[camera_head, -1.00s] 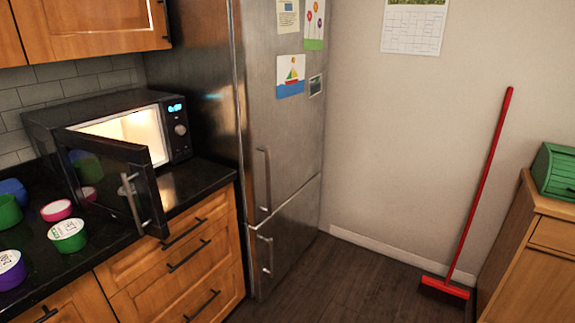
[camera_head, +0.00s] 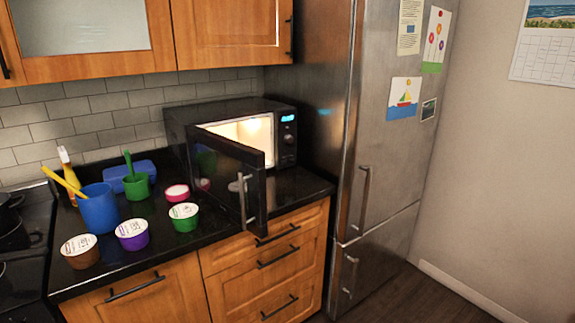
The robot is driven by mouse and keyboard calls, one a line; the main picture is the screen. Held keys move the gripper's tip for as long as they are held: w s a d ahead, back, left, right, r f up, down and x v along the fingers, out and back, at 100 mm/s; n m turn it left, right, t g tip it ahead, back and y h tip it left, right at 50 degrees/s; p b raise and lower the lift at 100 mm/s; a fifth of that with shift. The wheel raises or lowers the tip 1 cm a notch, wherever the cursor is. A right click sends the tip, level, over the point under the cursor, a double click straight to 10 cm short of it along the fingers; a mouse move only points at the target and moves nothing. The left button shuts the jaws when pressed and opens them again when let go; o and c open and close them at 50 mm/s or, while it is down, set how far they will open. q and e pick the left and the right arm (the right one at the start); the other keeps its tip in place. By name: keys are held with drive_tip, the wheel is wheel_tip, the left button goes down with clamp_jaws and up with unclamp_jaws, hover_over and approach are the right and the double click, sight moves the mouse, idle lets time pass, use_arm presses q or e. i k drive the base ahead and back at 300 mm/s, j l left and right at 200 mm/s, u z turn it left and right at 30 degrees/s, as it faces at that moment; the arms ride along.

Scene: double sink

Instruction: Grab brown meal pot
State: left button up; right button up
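The brown meal pot (camera_head: 81,252) stands upright on the black counter, near its front left corner beside the stove. It has a pale printed lid. A purple pot (camera_head: 132,235) and a green pot (camera_head: 184,217) with similar lids stand to its right. Neither of my grippers shows in the view.
A blue cup (camera_head: 98,210) with a yellow utensil stands behind the brown pot. A green cup (camera_head: 137,186), a pink tub (camera_head: 177,191) and a blue box (camera_head: 130,175) are farther back. The lit microwave (camera_head: 240,137) has its door (camera_head: 232,178) open over the counter. The stove (camera_head: 22,250) is at left.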

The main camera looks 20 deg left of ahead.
sight(81, 253)
drive_tip(key=u, duration=2)
drive_tip(key=i+l+u, duration=0.1)
drive_tip(key=l, duration=0.4)
drive_tip(key=i+l+u, duration=0.1)
drive_tip(key=l, duration=0.4)
drive_tip(key=i+l+u, duration=0.15)
drive_tip(key=l, duration=0.35)
drive_tip(key=i+l+u, duration=0.1)
drive_tip(key=l, duration=0.4)
drive_tip(key=i+l+u, duration=0.1)
drive_tip(key=l, duration=0.45)
drive_tip(key=i, duration=0.05)
